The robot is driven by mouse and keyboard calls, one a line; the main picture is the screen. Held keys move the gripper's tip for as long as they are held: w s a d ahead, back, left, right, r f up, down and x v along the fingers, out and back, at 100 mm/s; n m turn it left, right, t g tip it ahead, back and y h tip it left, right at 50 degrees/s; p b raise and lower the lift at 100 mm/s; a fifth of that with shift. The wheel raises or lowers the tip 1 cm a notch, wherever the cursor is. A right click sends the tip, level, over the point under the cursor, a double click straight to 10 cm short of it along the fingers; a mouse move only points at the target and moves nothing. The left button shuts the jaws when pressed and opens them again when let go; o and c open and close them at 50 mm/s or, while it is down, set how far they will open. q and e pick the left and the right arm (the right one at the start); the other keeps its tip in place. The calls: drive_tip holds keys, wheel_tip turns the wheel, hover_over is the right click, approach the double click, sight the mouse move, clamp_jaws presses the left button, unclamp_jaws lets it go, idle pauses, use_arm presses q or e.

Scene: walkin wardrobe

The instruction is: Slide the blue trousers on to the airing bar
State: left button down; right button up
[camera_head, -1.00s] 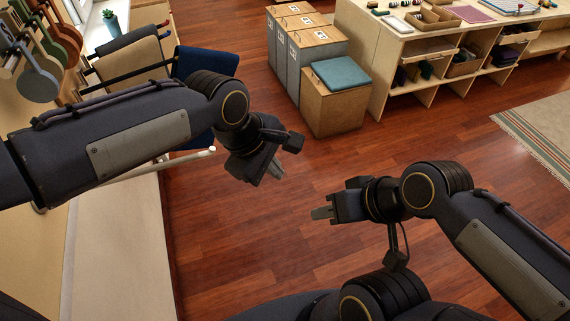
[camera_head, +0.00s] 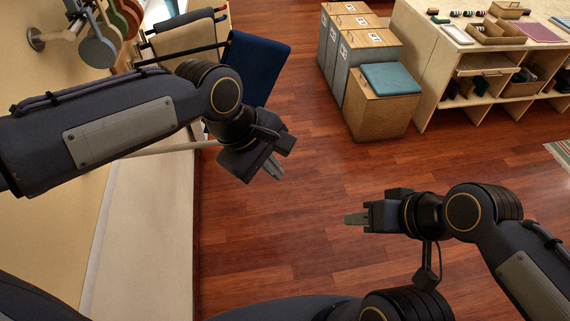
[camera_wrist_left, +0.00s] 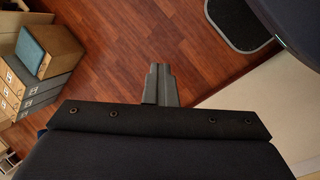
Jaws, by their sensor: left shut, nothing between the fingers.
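The blue trousers (camera_head: 256,68) hang as a dark blue cloth at the end of a dark bar (camera_head: 180,53), beyond my left forearm, which hides part of them. A pale rod (camera_head: 170,149) runs out below my left forearm; it looks like the airing bar, though its wall end is hidden. My left gripper (camera_head: 276,168) is shut and empty, in front of and below the trousers, apart from them. Its closed fingers also show in the left wrist view (camera_wrist_left: 160,85). My right gripper (camera_head: 352,219) is over the floor at the right, seen edge-on, with nothing visible in it.
A wooden box with a teal cushion (camera_head: 391,78) stands beside tall grey boxes (camera_head: 362,65). A low shelf unit (camera_head: 455,62) is at the upper right. The red wooden floor (camera_head: 300,225) between is clear.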

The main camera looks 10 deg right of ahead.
use_arm(q)
drive_tip(key=a+f+b, duration=0.1)
drive_tip(key=a+b, duration=0.2)
drive_tip(key=a, duration=1.1)
drive_tip(key=shift+w+a+f, duration=0.15)
drive_tip(key=shift+f, duration=0.2)
idle(0.6)
drive_tip(key=c, duration=2.1)
unclamp_jaws()
drive_tip(key=shift+c, duration=0.2)
drive_tip(key=o, duration=0.4)
drive_tip(key=shift+o, duration=0.2)
drive_tip(key=shift+r, duration=0.1)
